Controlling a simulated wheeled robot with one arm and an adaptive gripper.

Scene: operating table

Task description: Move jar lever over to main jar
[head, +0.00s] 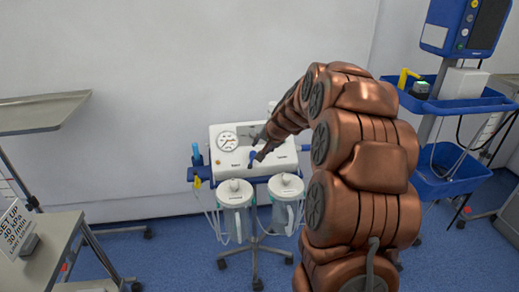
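The white suction unit (222,158) stands against the wall with a round gauge on its front. A small blue lever (252,158) sits on the front panel, right of the gauge. Two lidded clear jars hang below, a left jar (237,212) and a right jar (286,207). The panel labels near the lever are too small to read. My gripper (257,147) is in front of the panel, just above and right of the lever. Its dark fingers look spread apart, with nothing seen between them. I cannot tell whether a fingertip touches the lever.
A blue rail (203,173) runs along the unit, with hoses hanging beside the jars. At the right stands a trolley with blue bins (447,180) and a monitor. A side table (40,262) with a sign is at lower left. My arm covers the area right of the unit.

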